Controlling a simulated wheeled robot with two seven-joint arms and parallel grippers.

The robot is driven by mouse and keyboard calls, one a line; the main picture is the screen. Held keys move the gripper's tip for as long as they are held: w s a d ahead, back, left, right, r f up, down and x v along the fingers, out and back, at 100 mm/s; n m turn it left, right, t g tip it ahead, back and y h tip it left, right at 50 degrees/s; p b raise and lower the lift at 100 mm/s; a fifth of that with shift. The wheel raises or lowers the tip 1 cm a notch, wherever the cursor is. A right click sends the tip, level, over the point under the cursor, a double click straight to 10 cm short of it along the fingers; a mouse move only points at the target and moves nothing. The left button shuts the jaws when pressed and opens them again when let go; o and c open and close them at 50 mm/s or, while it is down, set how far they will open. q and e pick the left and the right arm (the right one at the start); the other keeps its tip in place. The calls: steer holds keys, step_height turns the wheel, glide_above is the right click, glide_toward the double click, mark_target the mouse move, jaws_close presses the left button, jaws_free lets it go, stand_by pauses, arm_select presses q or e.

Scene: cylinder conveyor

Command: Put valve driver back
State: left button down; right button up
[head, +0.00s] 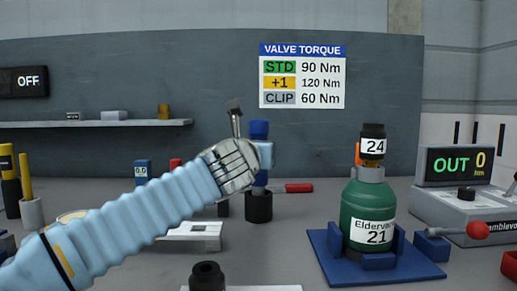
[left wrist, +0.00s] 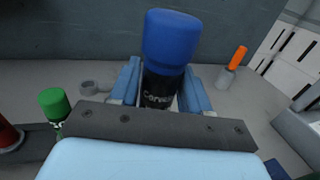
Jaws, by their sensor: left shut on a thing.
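The valve driver (head: 259,131), as I take it, has a blue top and stands upright in my left gripper (head: 265,155). In the left wrist view the driver (left wrist: 168,40) shows a blue cap and a dark, lettered body between the two light-blue fingers of my left gripper (left wrist: 161,88), which is shut on it. Below it in the head view is a black cup-shaped holder (head: 258,207). The driver's lower end is close above or in the holder; I cannot tell which. My right gripper is not in view.
A green cylinder (head: 368,216) labelled 21 stands in a blue cradle (head: 325,249) at right. A tester (head: 465,205) reading OUT 0 is beyond it. A red-handled tool (head: 298,188) lies behind the holder. A black socket-like piece (head: 207,276) is in front.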

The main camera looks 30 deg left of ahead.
arm_select(q)
steer(key=shift+s+d+f+b, duration=0.15)
steer(key=shift+d+f+b, duration=0.05)
steer(key=shift+f+b, duration=0.3)
steer(key=shift+s+d+f+b, duration=0.1)
steer(key=shift+d+f+b, duration=0.05)
steer(key=shift+f+b, duration=0.35)
steer(key=shift+r, duration=0.15)
steer(key=shift+r+p, duration=0.35)
steer(key=shift+p, duration=0.15)
steer(key=shift+w+a+r+p, duration=0.35)
steer(key=shift+r+p, duration=0.25)
steer(key=shift+p, duration=0.2)
steer(key=shift+s+r, duration=0.1)
steer(key=shift+r, duration=0.15)
steer(key=shift+s+f+b, duration=0.1)
steer(key=shift+f+b, duration=0.35)
steer(key=shift+f, duration=0.3)
steer(key=shift+s+d+f+b, duration=0.1)
steer(key=shift+d+f+b, duration=0.1)
steer(key=shift+f+b, duration=0.25)
steer(key=shift+s+d+f+b, duration=0.1)
steer(key=shift+d+f+b, duration=0.05)
steer(key=shift+f+b, duration=0.25)
steer(key=shift+r, duration=0.15)
